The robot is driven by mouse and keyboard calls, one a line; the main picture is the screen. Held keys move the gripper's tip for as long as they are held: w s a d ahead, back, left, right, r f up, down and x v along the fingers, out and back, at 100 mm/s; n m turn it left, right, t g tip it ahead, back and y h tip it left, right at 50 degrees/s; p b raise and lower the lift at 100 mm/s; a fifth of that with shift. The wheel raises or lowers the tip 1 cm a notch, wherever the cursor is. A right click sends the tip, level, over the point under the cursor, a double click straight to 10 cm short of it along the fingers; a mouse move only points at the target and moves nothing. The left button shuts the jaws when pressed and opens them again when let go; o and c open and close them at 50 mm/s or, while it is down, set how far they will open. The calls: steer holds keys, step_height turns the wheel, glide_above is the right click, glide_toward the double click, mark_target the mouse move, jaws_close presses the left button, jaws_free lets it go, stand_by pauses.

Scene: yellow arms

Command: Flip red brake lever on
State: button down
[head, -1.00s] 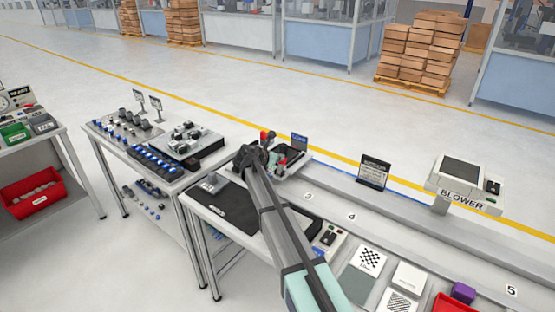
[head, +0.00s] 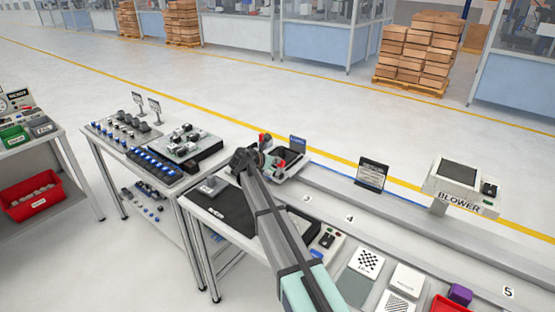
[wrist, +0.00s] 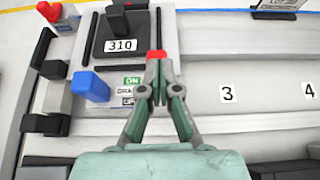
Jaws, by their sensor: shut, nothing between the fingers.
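The red lever (wrist: 156,54) shows in the wrist view as a short red piece just beyond my fingertips, beside the dark plate marked 310. A green ON label (wrist: 132,80) and a partly hidden lettered plate lie left of the fingers. My gripper (wrist: 157,94) is shut with nothing between its fingers. Its tips overlap the near end of the red piece in the picture; I cannot tell whether they touch. In the head view my gripper (head: 265,158) is over the station at the far end of the bench, and my arm hides part of it.
A blue block (wrist: 91,86) and grey blocks stand left of the gripper in the wrist view. A red knob (wrist: 48,11) is at the upper left. The rail marked 3 and 4 (wrist: 265,92) is clear to the right. A blower unit (head: 459,186) stands farther right.

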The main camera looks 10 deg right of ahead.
steer(key=s+a+r+b, duration=0.1)
steer(key=r, duration=0.4)
steer(key=s+a+r+b, duration=0.2)
steer(key=r, duration=0.3)
steer(key=shift+s+a, duration=0.3)
